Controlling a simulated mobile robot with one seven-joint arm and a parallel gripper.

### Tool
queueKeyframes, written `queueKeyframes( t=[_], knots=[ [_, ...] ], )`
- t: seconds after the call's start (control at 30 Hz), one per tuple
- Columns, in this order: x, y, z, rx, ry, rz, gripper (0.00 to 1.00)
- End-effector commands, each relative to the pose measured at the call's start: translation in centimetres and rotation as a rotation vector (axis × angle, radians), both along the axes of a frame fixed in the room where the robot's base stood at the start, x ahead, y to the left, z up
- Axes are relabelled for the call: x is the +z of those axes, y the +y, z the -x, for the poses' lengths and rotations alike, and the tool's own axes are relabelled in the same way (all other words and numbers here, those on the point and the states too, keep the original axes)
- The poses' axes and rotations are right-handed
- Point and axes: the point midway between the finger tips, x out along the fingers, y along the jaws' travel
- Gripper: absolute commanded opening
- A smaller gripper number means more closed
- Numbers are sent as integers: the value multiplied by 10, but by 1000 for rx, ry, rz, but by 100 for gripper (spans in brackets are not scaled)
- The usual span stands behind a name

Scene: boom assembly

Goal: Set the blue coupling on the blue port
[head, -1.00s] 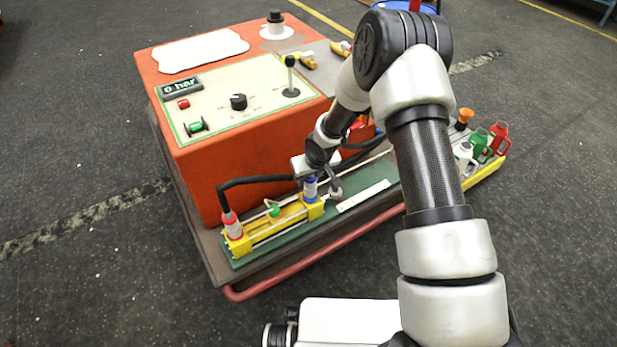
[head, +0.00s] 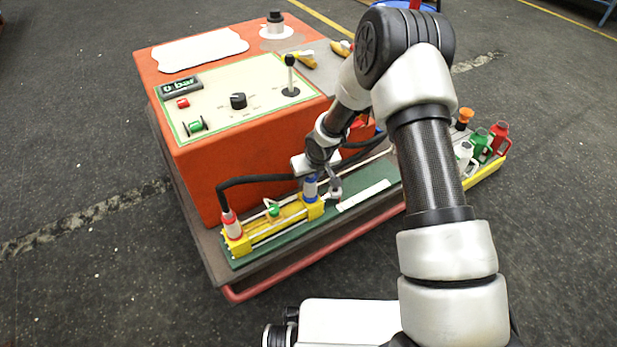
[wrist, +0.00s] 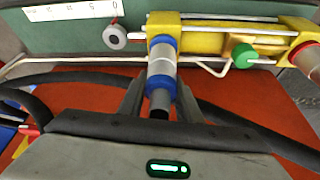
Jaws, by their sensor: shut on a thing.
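The blue coupling (wrist: 161,73) is a silver-grey sleeve with a blue collar and a black hose behind it. It also shows in the head view (head: 310,188), upright at the right end of the yellow cylinder (head: 281,220). My gripper (wrist: 160,88) is shut on the coupling's body. The coupling's blue end is against or just over the yellow end block (wrist: 180,27). The blue port is hidden beneath it, so I cannot tell whether it is fully seated. In the head view, my gripper (head: 322,176) is partly hidden by my arm.
A red-collared coupling (head: 231,225) stands at the cylinder's left end, and a green knob (wrist: 243,56) sits between the ends. The orange power unit (head: 240,160) stands close behind. A white scale (head: 363,195) lies to the right. Bottles (head: 480,142) stand at the far right.

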Motion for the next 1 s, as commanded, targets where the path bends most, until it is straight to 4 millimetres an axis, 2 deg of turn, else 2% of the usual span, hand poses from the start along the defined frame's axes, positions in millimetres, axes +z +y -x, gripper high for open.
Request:
queueKeyframes(
  t=[0.83, 0.87, 0.9, 1.0],
  knots=[
    [-13, 0, -1, 0, -2, -1, 0],
    [-12, 0, -1, 0, -2, -1, 36],
    [-12, 0, -1, 0, -2, -1, 39],
    [-12, 0, -1, 0, -2, -1, 39]
  ],
)
